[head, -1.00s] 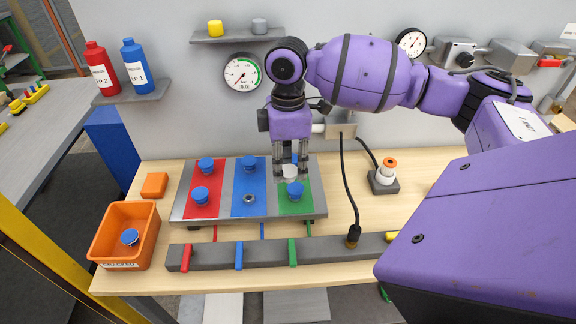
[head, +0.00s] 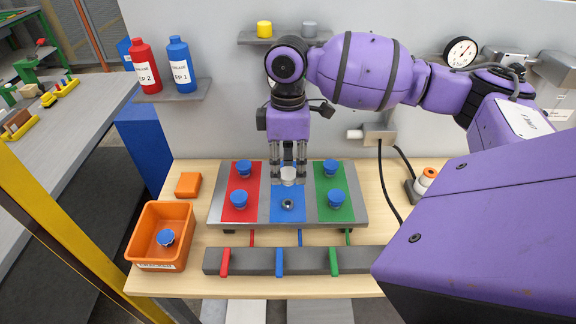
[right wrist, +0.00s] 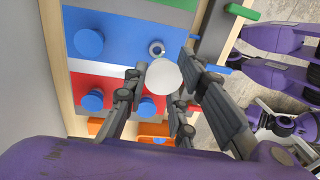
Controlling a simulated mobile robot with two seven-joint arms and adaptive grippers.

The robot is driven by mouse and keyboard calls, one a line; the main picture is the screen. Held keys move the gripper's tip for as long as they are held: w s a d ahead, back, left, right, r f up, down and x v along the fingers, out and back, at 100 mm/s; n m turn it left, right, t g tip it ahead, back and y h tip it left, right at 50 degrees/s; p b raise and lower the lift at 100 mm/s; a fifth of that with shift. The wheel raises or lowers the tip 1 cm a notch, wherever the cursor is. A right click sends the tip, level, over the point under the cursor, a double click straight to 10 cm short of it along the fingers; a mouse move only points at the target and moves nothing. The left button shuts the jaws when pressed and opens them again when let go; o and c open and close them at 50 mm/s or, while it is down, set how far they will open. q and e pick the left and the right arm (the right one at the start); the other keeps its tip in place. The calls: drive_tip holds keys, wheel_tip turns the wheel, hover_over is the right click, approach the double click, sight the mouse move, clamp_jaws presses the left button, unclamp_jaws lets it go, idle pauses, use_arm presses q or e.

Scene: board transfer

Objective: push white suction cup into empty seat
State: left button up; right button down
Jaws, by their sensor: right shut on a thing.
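The white suction cup (head: 288,174) is between the fingers of my right gripper (head: 288,179), which is shut on it. In the head view it hangs over the blue strip (head: 275,213) of the board, just behind the empty seat (head: 287,204). In the right wrist view the white cup (right wrist: 163,77) is close beside the empty seat (right wrist: 157,48) and apart from it. A blue cup (right wrist: 89,42) stands on the other seat of the blue strip, hidden behind the gripper in the head view. My left gripper is not in view.
Blue cups stand on the red strip (head: 241,181) and the green strip (head: 335,180). An orange bin (head: 145,235) with a blue cup (head: 166,238) is at left, near an orange block (head: 189,184). A grey bar (head: 250,262) with coloured tabs lies in front.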

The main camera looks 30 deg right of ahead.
sight(288, 170)
drive_tip(key=shift+a+r, duration=0.1)
drive_tip(key=shift+r, duration=0.05)
wheel_tip(288, 170, down, 4)
drive_tip(key=shift+f, duration=0.95)
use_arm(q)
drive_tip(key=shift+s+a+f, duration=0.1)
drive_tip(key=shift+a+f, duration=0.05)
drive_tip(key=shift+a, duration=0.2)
use_arm(e)
drive_tip(key=shift+f, duration=0.15)
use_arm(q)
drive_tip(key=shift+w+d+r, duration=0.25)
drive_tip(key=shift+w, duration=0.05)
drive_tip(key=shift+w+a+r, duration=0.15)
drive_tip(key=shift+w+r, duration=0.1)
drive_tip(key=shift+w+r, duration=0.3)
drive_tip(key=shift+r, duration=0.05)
